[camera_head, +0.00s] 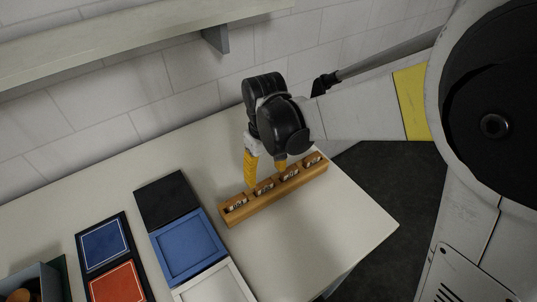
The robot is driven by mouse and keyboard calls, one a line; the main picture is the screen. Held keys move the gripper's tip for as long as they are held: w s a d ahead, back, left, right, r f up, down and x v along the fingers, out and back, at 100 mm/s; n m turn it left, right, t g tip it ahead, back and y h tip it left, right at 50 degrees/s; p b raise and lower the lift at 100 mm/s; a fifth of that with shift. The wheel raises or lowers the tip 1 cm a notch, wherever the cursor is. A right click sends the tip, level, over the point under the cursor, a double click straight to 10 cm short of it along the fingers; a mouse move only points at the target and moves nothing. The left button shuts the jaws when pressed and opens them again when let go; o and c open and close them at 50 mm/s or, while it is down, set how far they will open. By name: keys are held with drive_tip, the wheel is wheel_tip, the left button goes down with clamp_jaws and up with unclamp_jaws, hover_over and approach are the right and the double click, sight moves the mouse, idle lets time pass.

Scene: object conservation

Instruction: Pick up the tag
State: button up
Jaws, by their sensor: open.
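A long wooden rack (276,203) lies on the pale table and holds several small tags with pale, dark-marked faces. The leftmost tag (235,204) and the rightmost tag (312,160) show clearly. The tags between them (264,187) (290,174) are close to my fingers. The writing is too small to read. My gripper (267,177) is open, its yellow fingers pointing down over the middle of the rack. The left finger reaches down near the gap between the first two tags. I cannot tell whether it touches the rack, and no tag is visibly held.
Black, blue and white square trays (187,245) stand in a row left of the rack. A dark board (124,252) with blue and red squares lies further left, beside a grey bin (36,281). A shelf (110,38) is on the wall above. The table's right edge is near the rack.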

sight(266, 184)
wheel_tip(266, 184, down, 7)
drive_tip(key=shift+r+b, duration=0.1)
drive_tip(key=shift+b, duration=1.05)
drive_tip(key=shift+r, duration=0.1)
drive_tip(key=c, duration=0.7)
